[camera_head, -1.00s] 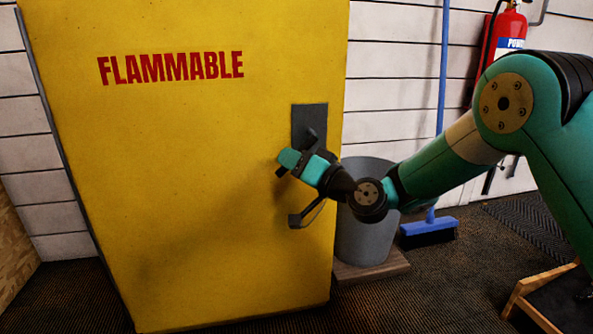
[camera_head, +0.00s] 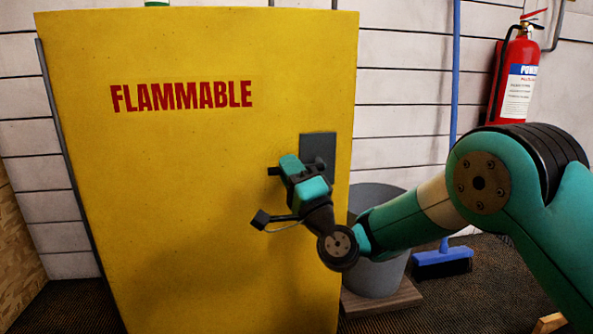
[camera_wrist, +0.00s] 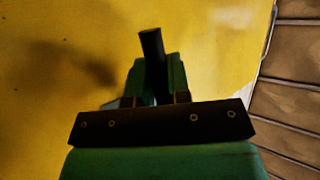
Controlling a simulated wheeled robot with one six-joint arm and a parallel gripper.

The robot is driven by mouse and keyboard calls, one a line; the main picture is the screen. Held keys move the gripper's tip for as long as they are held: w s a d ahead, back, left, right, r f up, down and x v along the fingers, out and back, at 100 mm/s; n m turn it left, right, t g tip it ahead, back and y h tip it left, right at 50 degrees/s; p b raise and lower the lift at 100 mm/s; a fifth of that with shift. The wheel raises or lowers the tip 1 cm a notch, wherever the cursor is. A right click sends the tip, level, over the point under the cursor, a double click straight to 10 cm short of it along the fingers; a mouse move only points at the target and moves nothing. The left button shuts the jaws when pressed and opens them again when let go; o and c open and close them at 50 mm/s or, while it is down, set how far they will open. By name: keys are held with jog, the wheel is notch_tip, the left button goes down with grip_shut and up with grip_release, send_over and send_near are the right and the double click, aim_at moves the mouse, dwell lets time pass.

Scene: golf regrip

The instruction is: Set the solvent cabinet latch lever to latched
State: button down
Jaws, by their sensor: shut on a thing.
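The yellow solvent cabinet (camera_head: 200,190) with red FLAMMABLE lettering stands upright, its front facing me. A dark grey latch plate (camera_head: 319,149) is fixed near the front's right edge. My gripper (camera_head: 291,167) is at the plate's left side, jaws shut on the black latch lever (camera_head: 273,171). The lever's end sticks out left past the fingers, so the lever lies roughly sideways. Its pivot is hidden behind my gripper. In the wrist view the dark round lever (camera_wrist: 152,48) stands between the two green fingers (camera_wrist: 156,82), with yellow cabinet behind.
A grey bin (camera_head: 380,205) on a wooden base stands right of the cabinet, behind my arm. A blue broom (camera_head: 442,258) leans on the white wall. A red extinguisher (camera_head: 515,80) hangs at the upper right. Dark floor lies in front.

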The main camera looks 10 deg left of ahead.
jog(key=shift+d+r+m+t, duration=0.1)
jog(key=shift+r+m+t, duration=0.05)
jog(key=shift+m+t, duration=0.2)
jog(key=c, duration=1.1)
grip_release()
jog(key=shift+w, duration=0.1)
